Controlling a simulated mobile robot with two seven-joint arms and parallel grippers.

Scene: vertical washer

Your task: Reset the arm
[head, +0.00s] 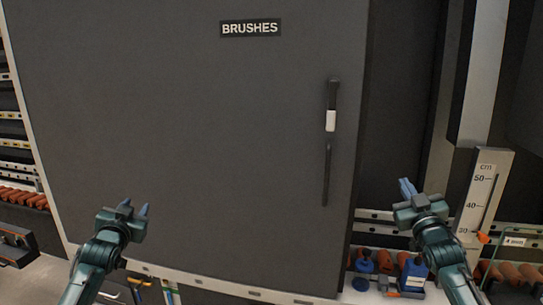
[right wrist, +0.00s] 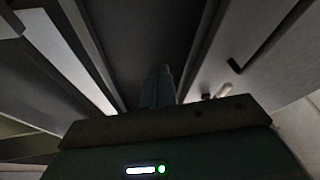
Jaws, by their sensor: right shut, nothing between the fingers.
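My left gripper (head: 134,208) is at the lower left of the head view, in front of the dark panel. Its two fingertips stand apart with a gap between them, and nothing is held. My right gripper (head: 407,187) is at the lower right, to the right of the panel's edge. Its fingers are together and empty, pointing up. In the right wrist view the closed fingers (right wrist: 158,86) show above the dark gripper body. Both arms come up from the bottom of the head view.
A large dark panel labelled BRUSHES (head: 180,120) fills the middle, with a handle (head: 326,175) near its right edge. A centimetre scale (head: 484,195) stands right of my right gripper. Blue tools (head: 412,275) and orange rollers sit on low shelves at lower right.

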